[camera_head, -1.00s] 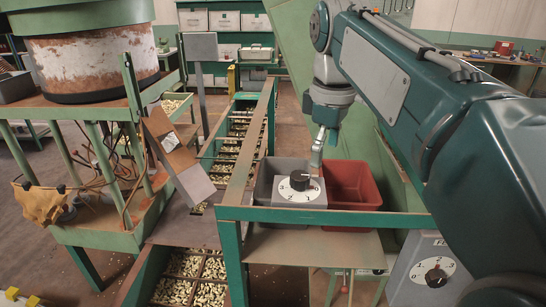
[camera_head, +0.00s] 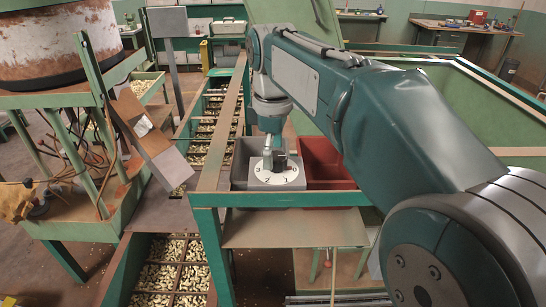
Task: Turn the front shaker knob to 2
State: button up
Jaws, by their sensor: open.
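A white round dial (camera_head: 277,176) with printed numbers lies on top of a grey box at the middle of the view. Its black knob (camera_head: 281,161) stands up from the dial's centre. Which number the knob points at is too small to tell. My gripper (camera_head: 268,162) points down over the dial, open, with its fingertips close beside the knob on its left. Whether they touch or straddle it, I cannot tell. My arm reaches in from the right.
A red bin (camera_head: 324,163) stands right of the grey box (camera_head: 243,160). A green frame (camera_head: 280,199) runs in front of both. A conveyor of nuts (camera_head: 181,272) lies to the left. A tilted grey panel (camera_head: 170,170) stands near it.

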jog(key=shift+d+f, duration=0.1)
jog(key=shift+f, duration=0.7)
jog(key=c, duration=1.1)
jog(key=shift+m, duration=0.3)
jog(key=shift+c, duration=0.2)
jog(key=m, duration=0.5)
jog(key=shift+f, duration=0.1)
jog(key=m, duration=0.6)
jog(key=shift+w+d+m, duration=0.1)
jog(key=shift+d+m, duration=0.1)
jog(key=shift+m, duration=0.2)
jog(key=m, duration=0.5)
jog(key=shift+d, duration=0.1)
jog(key=m, duration=0.6)
jog(key=shift+d, duration=0.1)
jog(key=shift+m, duration=0.3)
